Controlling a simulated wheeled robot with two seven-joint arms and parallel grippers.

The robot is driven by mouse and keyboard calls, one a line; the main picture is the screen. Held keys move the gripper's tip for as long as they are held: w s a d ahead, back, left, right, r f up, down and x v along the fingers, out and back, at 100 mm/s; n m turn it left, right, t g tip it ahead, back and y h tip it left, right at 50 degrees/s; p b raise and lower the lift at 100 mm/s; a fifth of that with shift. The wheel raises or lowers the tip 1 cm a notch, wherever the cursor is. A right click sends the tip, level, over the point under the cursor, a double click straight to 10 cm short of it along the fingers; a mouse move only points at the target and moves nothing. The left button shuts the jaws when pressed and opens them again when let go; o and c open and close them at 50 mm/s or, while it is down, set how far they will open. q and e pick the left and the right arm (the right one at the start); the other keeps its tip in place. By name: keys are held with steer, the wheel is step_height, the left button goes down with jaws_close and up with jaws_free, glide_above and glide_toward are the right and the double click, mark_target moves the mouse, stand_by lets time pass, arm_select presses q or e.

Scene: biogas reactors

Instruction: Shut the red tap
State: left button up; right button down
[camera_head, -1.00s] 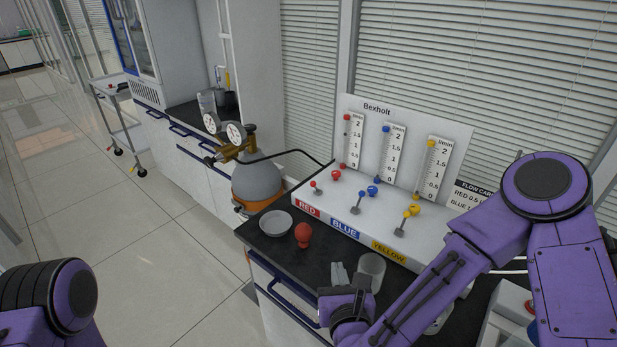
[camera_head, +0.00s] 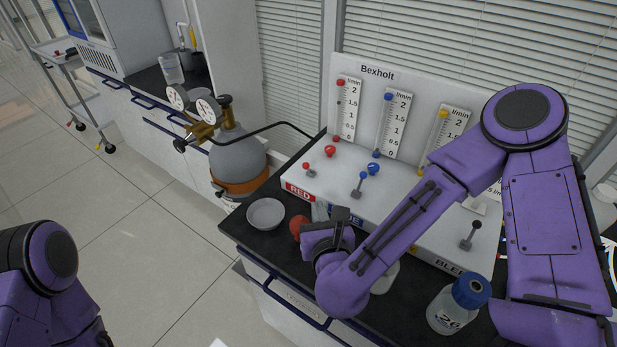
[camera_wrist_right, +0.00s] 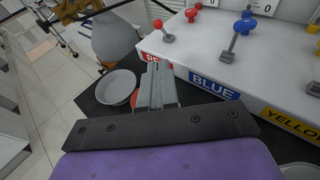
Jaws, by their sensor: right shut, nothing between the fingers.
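The red tap (camera_head: 308,169) is a small grey lever with a red tip, on top of the white panel above the RED label (camera_head: 299,191). It also shows in the right wrist view (camera_wrist_right: 163,33), at the top centre, beyond my fingers. A red knob (camera_head: 330,151) sits just behind it, below the red-marked flow scale (camera_head: 348,108). My right gripper (camera_head: 341,214) is shut and empty, in front of the panel and partly over the BLUE label. In the right wrist view its fingers (camera_wrist_right: 158,72) point toward the RED label, apart from the tap. My left gripper is out of view.
The blue tap (camera_head: 358,184) stands right of the red one. A white dish (camera_head: 265,214) and a red bulb (camera_head: 297,226) are on the black bench. A gas cylinder (camera_head: 238,160) with gauges stands left. A capped bottle (camera_head: 459,303) is at front right.

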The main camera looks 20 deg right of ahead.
steer(key=w+f+b, duration=0.2)
steer(key=w, duration=0.1)
arm_select(q)
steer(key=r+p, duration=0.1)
steer(key=p, duration=0.1)
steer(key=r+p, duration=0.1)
steer(key=p, duration=0.1)
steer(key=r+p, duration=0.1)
steer(key=p, duration=0.1)
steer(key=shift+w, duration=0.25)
arm_select(e)
glide_toward(309, 169)
steer(key=w, duration=0.5)
steer(key=shift+a+f, duration=0.1)
steer(key=shift+f, duration=0.1)
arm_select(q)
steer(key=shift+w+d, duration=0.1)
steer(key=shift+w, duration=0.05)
arm_select(e)
steer(key=shift+w, duration=0.15)
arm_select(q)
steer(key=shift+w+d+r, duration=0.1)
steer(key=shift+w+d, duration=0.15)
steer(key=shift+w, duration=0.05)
arm_select(e)
steer(key=shift+d+r+m+g, duration=0.2)
steer(key=shift+m+g, duration=0.1)
